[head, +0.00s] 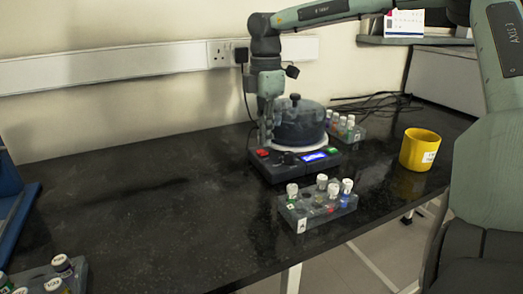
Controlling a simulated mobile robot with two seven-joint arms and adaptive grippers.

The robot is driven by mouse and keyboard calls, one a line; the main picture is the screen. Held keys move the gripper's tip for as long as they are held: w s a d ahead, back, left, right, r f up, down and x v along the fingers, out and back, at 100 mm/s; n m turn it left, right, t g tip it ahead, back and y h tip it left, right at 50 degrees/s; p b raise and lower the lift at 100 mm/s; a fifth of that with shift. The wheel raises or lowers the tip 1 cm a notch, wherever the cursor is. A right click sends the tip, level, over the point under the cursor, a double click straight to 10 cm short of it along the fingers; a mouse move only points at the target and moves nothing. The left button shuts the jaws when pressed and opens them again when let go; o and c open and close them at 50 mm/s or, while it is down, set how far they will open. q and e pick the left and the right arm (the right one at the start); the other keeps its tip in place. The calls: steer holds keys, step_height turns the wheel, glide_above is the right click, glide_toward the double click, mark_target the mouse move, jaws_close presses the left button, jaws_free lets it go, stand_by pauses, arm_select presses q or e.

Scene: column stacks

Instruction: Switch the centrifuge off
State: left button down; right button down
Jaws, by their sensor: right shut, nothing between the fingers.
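The centrifuge (267,173) stands on the dark bench, with a round dark lid (305,122) closed on top and a black knob. My right gripper (266,143) points down at the left front of the centrifuge. It is shut and empty, its tips just above or at the left red button; I cannot tell whether they touch. My left gripper is not in view.
A clear rack (300,222) with several capped vials stands in front of the centrifuge, and another vial rack (355,135) behind it. A yellow cup (419,150) is to the right. More vials (62,266) sit at the lower left. The bench's left middle is clear.

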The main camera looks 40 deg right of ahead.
steer(key=shift+f+b, duration=1.05)
steer(key=shift+f, duration=0.1)
stand_by(0.8)
steer(key=shift+r+p, duration=1.3)
steer(key=shift+r, duration=1.25)
steer(key=shift+f, duration=0.1)
